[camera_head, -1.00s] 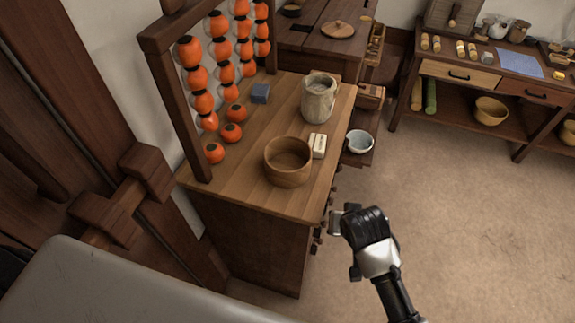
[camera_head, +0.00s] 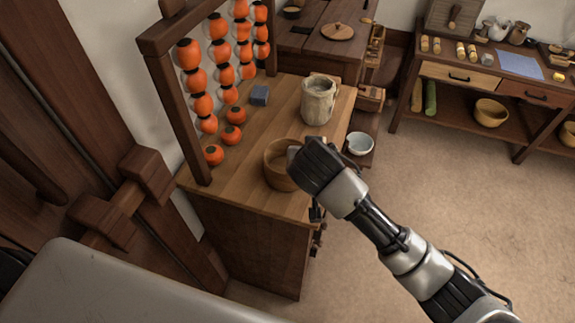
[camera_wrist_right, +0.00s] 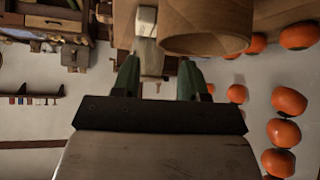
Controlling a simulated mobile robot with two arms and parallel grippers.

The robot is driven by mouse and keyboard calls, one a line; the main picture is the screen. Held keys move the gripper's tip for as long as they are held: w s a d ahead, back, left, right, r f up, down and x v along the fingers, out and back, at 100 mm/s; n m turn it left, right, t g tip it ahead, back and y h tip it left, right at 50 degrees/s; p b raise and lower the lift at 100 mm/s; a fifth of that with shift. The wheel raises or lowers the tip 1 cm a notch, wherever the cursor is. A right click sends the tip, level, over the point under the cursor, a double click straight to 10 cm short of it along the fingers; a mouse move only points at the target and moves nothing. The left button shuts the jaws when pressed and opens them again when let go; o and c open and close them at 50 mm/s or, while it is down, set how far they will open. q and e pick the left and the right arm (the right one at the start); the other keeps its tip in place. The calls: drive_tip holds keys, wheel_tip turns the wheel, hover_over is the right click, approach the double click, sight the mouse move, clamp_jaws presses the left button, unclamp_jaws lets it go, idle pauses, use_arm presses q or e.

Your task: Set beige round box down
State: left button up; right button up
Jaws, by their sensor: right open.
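A round, open, light-brown wooden box (camera_head: 276,170) stands upright on the wooden counter (camera_head: 244,188); it is the only thing here that fits the beige round box. In the right wrist view the box (camera_wrist_right: 207,28) is large at the top, just right of the jaw line. My right gripper (camera_head: 296,155) is at the right side of the box and hides part of it. In the wrist view its two fingers (camera_wrist_right: 160,77) are apart with nothing between them. Whether a finger touches the box I cannot tell. My left gripper is out of view.
A stone jar (camera_head: 318,100), a blue-grey block (camera_head: 260,95) and several orange persimmons (camera_head: 233,135) stand on the counter. Persimmons hang on a wooden frame (camera_head: 160,95) at left.

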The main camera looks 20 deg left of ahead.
drive_tip(key=x, duration=0.2)
drive_tip(key=p+x, duration=0.1)
drive_tip(key=x, duration=0.3)
drive_tip(key=shift+s+a+f, duration=0.1)
drive_tip(key=shift+a+f, duration=0.05)
drive_tip(key=shift+f, duration=0.3)
clamp_jaws()
